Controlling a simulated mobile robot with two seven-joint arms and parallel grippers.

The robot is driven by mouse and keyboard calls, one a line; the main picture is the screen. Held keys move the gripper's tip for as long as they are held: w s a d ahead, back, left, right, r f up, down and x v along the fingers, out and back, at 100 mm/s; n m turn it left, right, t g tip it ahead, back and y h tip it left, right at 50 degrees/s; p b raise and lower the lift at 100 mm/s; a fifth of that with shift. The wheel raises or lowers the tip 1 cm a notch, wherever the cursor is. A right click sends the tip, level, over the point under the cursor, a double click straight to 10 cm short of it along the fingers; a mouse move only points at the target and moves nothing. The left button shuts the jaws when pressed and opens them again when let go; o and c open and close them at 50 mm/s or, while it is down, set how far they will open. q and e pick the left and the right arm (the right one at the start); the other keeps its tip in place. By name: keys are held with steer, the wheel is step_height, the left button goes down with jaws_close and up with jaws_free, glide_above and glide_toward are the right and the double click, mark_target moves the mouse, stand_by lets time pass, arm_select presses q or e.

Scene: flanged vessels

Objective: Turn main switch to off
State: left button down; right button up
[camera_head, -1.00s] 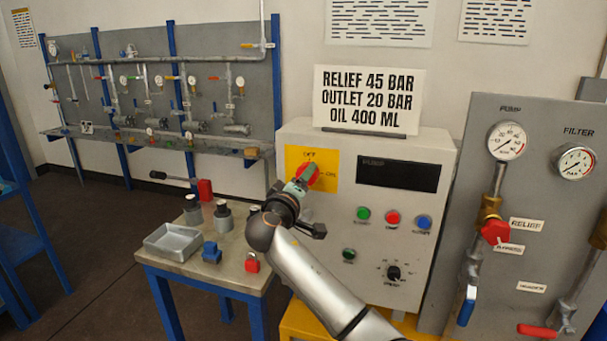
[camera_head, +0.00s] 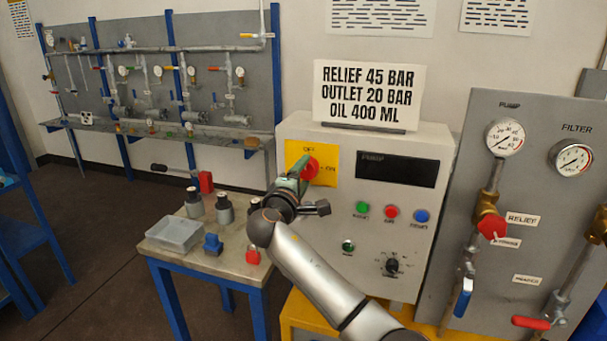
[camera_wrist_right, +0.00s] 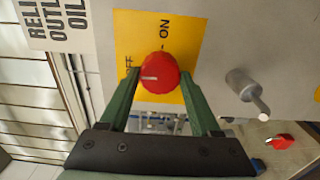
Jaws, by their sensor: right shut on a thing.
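The main switch (camera_head: 310,168) is a round red knob on a yellow plate (camera_head: 325,180) at the upper left of the grey cabinet's front. The plate is marked OFF above the knob and ON at its right. My right gripper (camera_head: 299,181) reaches the knob from the lower left. In the right wrist view the red knob (camera_wrist_right: 159,72) sits between the two green fingers, which are shut on it. Its white mark points left there, towards the OFF side of the plate. My left gripper does not show.
The grey cabinet (camera_head: 437,175) carries a dark display (camera_head: 397,169), several buttons and a black dial (camera_head: 391,266). A small table (camera_head: 228,262) with a tray (camera_head: 174,236) and vessels stands at the left. A gauge panel with valves (camera_head: 545,120) is close at the right.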

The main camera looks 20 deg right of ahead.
steer(key=shift+f, duration=0.15)
steer(key=o, duration=1.4)
steer(key=shift+b+v, duration=1.25)
steer(key=shift+v, duration=5)
steer(key=shift+a, duration=0.1)
